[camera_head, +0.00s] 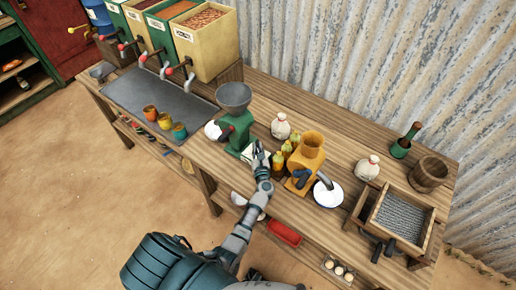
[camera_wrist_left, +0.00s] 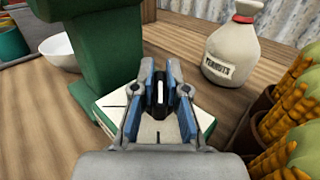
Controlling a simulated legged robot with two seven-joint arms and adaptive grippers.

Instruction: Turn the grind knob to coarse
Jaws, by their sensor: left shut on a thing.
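The green grinder (camera_head: 237,132) with a grey hopper (camera_head: 233,95) stands on the wooden bench. Its green body also shows at the upper left of the left wrist view (camera_wrist_left: 98,45). A white dial plate (camera_wrist_left: 112,104) with dark marks lies at its foot. My left gripper (camera_head: 259,150) reaches over this plate from the front. In the left wrist view its fingers (camera_wrist_left: 159,90) are shut on the dark grind knob (camera_wrist_left: 159,98), which has a pale pointer line. The fingers hide most of the knob, and I cannot tell which mark it points to. My right gripper is not in view.
A peanut sack (camera_head: 281,126) stands behind. A white bowl (camera_head: 213,130) is to the left. Coloured cups (camera_head: 164,120) and dispensers (camera_head: 208,45) are farther left.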

